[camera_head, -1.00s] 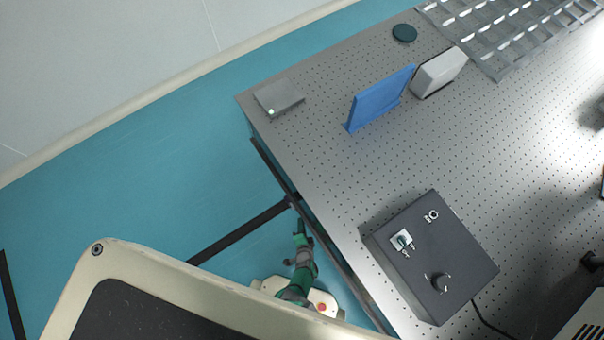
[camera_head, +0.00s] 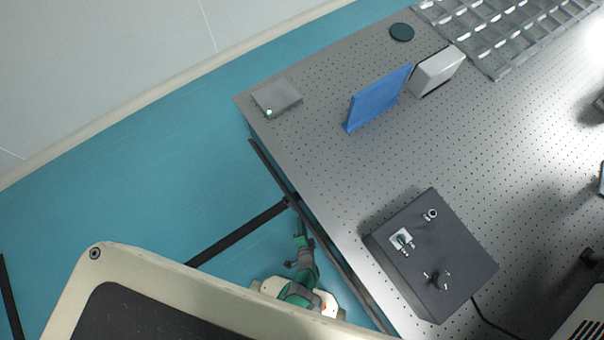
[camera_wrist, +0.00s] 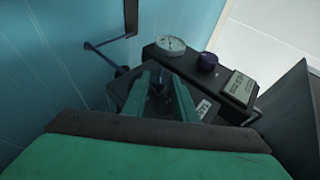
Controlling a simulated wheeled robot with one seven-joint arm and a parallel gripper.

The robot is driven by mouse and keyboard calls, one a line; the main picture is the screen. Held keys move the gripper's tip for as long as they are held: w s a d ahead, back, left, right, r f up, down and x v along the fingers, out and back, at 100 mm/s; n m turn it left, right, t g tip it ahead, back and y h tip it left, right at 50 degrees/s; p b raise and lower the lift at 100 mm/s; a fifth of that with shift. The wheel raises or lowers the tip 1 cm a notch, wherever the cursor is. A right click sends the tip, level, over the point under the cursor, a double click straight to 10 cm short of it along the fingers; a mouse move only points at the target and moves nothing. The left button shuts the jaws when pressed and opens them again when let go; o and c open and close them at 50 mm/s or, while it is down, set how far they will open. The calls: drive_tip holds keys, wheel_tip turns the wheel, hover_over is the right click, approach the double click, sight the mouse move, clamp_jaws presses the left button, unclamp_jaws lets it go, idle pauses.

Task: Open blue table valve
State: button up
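In the wrist view, a dark unit beside the table carries a round white gauge (camera_wrist: 170,45), a dark purple-blue knob (camera_wrist: 207,62) and a labelled plate (camera_wrist: 239,88). My gripper (camera_wrist: 161,73) is in front of this unit, left of the knob and below the gauge. Its green fingers are apart, with a small dark part between them; I cannot tell whether they touch it. No clearly blue valve handle can be made out. In the head view, my gripper (camera_head: 300,232) is low beside the table's edge, and the unit is hidden.
The perforated table (camera_head: 330,180) holds a dark control box (camera_head: 455,255), a blue upright panel (camera_head: 378,98), a white box (camera_head: 437,70), a grey plate (camera_head: 277,96) and a dark disc (camera_head: 402,32). A dark bar (camera_head: 240,233) runs below the edge. Open floor (camera_head: 150,170) lies left.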

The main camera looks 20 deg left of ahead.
drive_tip(key=shift+s+r, duration=0.15)
drive_tip(key=shift+r, duration=0.1)
drive_tip(key=s+d, duration=0.5)
drive_tip(key=s, duration=0.6)
drive_tip(key=shift+s+d, duration=0.25)
drive_tip(key=shift+r, duration=0.1)
